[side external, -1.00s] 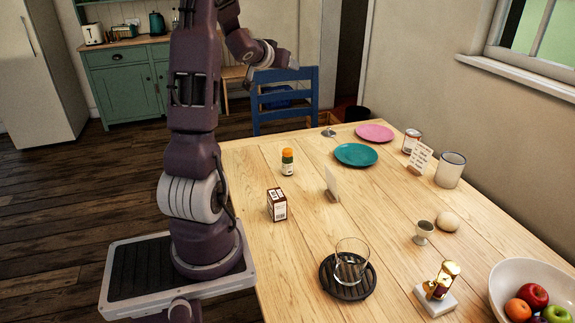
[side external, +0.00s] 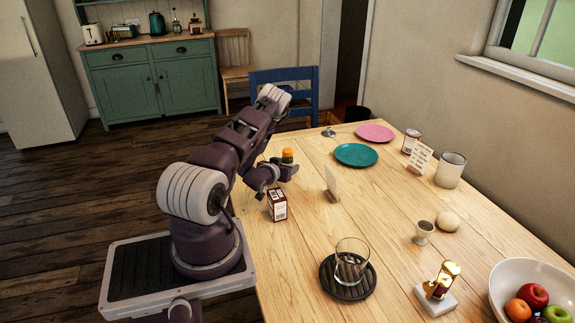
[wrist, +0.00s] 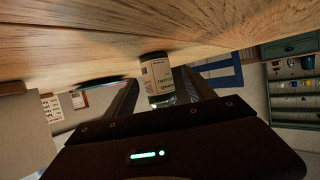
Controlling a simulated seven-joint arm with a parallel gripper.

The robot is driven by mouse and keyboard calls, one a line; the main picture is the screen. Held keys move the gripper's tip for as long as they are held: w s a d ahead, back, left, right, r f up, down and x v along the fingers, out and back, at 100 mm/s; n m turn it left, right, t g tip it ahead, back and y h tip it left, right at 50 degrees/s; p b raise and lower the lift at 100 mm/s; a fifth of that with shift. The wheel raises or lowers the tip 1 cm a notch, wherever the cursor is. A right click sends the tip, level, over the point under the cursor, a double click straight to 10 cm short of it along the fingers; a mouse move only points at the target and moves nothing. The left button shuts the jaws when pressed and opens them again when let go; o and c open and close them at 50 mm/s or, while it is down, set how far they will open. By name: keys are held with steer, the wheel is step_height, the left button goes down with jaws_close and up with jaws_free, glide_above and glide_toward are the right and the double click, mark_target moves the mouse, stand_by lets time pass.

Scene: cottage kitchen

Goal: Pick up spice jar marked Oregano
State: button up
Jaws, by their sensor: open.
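The spice jar, with an orange cap (side external: 287,154), stands upright on the wooden table in the side view. Its lower part is hidden behind my gripper (side external: 288,171). In the wrist view, which is upside down, the jar's pale printed label (wrist: 158,78) shows between my two dark fingers. The print is too small to read for certain. My gripper is open and low over the table, with a finger on each side of the jar; I cannot tell whether either touches it.
A small brown-and-white box (side external: 277,205) stands close to my gripper, nearer the camera. A teal plate (side external: 356,155) and a pink plate (side external: 375,132) lie farther back. A glass (side external: 351,262) is at the front.

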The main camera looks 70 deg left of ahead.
mark_target(290, 162)
steer(key=x, duration=0.5)
steer(key=shift+w+r, duration=0.15)
steer(key=shift+r, duration=0.2)
jaws_close()
steer(key=shift+r, duration=0.1)
